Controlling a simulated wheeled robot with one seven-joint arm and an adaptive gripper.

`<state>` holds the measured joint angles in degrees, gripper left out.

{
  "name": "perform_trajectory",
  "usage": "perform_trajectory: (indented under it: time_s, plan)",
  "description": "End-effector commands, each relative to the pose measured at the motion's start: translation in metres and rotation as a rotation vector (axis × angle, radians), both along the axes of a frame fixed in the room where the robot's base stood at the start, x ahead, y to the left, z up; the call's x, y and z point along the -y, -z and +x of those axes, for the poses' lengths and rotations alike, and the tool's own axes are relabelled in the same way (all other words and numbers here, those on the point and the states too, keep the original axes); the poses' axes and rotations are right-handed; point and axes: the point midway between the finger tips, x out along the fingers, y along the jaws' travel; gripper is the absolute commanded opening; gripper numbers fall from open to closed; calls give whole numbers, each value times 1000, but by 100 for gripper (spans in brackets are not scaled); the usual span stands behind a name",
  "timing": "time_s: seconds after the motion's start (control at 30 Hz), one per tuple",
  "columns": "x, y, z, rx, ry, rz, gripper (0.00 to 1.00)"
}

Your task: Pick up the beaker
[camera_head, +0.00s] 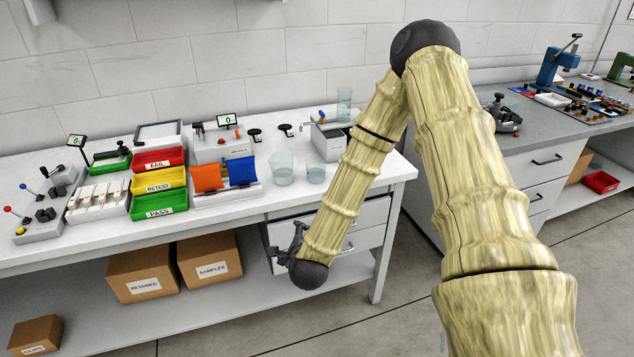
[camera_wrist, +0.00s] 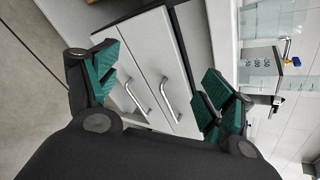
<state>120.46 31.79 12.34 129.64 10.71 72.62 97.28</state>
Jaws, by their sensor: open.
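A clear glass beaker (camera_head: 283,168) stands upright on the white bench. A smaller clear glass vessel (camera_head: 316,173) stands just to its right, and a taller one (camera_head: 344,103) stands farther back; I cannot tell which one is meant. My gripper (camera_head: 284,256) is in front of the bench, below the top, by the drawers. In the wrist view my gripper (camera_wrist: 160,84) is open and empty, its green-padded fingers spread before the drawer fronts. Clear glassware (camera_wrist: 262,78) shows at the right of that view, apart from the fingers.
Drawers (camera_head: 370,213) with bar handles lie close to my gripper. The white bench (camera_head: 383,172) also holds red, yellow and green bins (camera_head: 158,182), an orange and blue rack (camera_head: 226,180) and a grey device (camera_head: 328,140). Cardboard boxes (camera_head: 143,275) sit on the lower shelf.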

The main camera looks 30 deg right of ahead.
Motion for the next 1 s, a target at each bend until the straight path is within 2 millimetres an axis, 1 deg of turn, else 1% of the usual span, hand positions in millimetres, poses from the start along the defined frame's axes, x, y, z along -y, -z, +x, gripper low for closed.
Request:
perform_trajectory:
  time_s: [0.03,0.1,0.2,0.3,0.43,0.5,0.63,0.9,1.0]
  plan:
    - [14,-7,13,80,89,77,82]
    - [33,-25,27,193,209,189,82]
    - [59,-49,42,349,357,344,82]
    - [81,-70,51,485,471,475,82]
    - [101,-89,56,612,568,596,82]
    - [108,-96,57,652,597,636,82]
    - [117,-101,63,687,622,668,82]
    - [137,-95,92,688,621,668,82]
    - [142,-93,99,687,620,668,82]
